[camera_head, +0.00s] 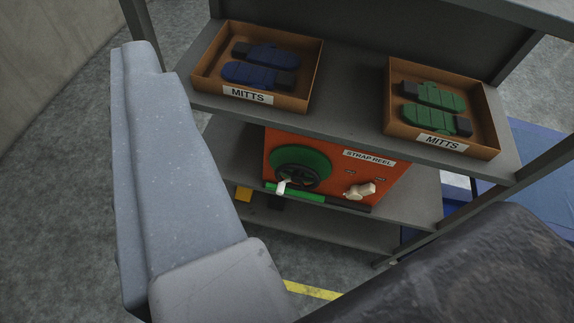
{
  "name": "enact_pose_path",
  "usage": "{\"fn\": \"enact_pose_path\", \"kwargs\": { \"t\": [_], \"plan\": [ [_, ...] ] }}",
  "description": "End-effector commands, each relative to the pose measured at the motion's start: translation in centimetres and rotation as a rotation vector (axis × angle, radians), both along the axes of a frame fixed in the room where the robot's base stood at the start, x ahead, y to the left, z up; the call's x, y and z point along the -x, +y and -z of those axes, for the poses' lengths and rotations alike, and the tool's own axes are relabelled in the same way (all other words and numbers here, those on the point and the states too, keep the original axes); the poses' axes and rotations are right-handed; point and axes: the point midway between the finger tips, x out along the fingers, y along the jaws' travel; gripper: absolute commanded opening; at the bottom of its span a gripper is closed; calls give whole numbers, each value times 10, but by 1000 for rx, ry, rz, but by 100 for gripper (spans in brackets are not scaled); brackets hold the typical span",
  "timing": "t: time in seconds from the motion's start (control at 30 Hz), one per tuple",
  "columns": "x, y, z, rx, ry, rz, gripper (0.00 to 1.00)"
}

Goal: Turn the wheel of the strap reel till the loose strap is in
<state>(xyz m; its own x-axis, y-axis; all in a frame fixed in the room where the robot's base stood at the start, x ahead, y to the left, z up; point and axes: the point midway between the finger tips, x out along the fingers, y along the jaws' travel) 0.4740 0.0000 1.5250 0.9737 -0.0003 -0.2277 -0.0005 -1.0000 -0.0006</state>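The strap reel (335,160) is an orange box with a "STRAP REEL" label on the shelf unit's middle shelf. On its front left is a green disc (289,158) with a dark wheel (297,176) and a pale handle (284,187). A green strip (300,193), perhaps the strap, runs along the lower front. A cream-coloured knob (360,191) is at the lower right. A pale grey part of my gripper (160,180) fills the left, nearer than the reel and apart from it. Its fingertips are not clear.
The top shelf (345,100) overhangs the reel. It holds a MITTS box (308,85) with blue mitts and another (489,118) with green mitts. A shelf post (455,217) stands to the right. A dark rough shape (480,270) blocks the lower right. Floor is open at left.

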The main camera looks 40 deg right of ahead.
Motion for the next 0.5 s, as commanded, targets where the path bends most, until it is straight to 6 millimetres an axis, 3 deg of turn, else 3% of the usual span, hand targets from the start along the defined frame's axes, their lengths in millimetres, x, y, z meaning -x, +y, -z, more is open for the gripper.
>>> {"fn": "enact_pose_path", "kwargs": {
  "t": [0.27, 0.37, 0.5],
  "plan": [
    [-3, 0, 3, -3, -1, -2, 43],
    [-21, 0, 19, -21, -9, -11, 43],
    [-73, -2, 69, -83, -38, -28, 43]
  ]
}}
